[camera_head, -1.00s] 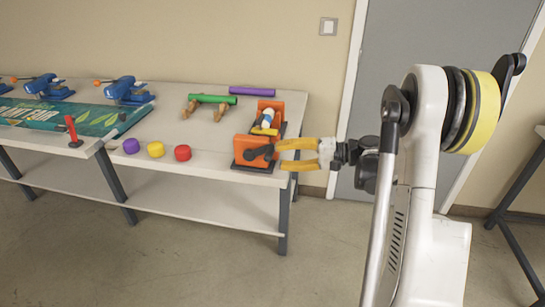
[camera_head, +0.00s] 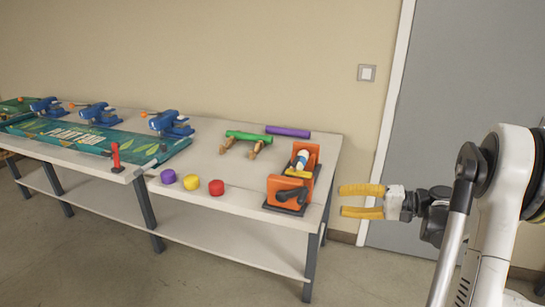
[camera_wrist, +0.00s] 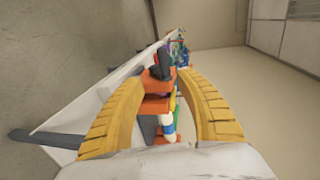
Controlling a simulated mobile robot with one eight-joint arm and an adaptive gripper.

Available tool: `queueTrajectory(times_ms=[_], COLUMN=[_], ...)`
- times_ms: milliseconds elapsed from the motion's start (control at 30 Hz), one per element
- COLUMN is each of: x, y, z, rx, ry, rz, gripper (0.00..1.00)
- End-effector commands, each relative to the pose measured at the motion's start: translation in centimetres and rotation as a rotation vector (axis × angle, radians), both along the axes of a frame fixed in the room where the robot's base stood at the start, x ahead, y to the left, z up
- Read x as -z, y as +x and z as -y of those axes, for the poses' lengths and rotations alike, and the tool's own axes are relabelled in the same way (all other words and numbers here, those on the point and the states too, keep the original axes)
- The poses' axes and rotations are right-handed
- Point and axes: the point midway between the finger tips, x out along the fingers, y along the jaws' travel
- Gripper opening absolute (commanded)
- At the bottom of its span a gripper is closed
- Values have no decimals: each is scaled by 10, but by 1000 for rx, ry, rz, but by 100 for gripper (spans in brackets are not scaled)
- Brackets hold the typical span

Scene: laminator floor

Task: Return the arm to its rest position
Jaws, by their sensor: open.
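My gripper (camera_head: 362,200) has two yellow fingers and is open and empty. In the head view it is held off the right end of the table, apart from the orange device. In the wrist view my gripper (camera_wrist: 165,105) shows its fingers spread wide, with the orange device (camera_wrist: 160,103) seen between them at a distance. My white arm stands at the right of the head view. The orange device (camera_head: 275,193) sits on the table's right end, with a black handle and a white and blue roll.
A grey door (camera_head: 450,110) is behind my arm. Floor is clear in front.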

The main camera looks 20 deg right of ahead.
Motion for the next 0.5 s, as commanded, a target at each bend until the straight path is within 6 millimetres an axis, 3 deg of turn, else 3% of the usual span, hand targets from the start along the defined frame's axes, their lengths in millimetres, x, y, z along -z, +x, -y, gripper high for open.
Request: queueTrajectory(times_ms=[167, 333, 500], x=[-6, -20, -25], y=[2, -4, -37], z=[-19, -82, -145], rx=[-6, -15, -26], ry=[-39, -208, -461], rz=[-31, -131, -203], gripper=[42, 42, 42])
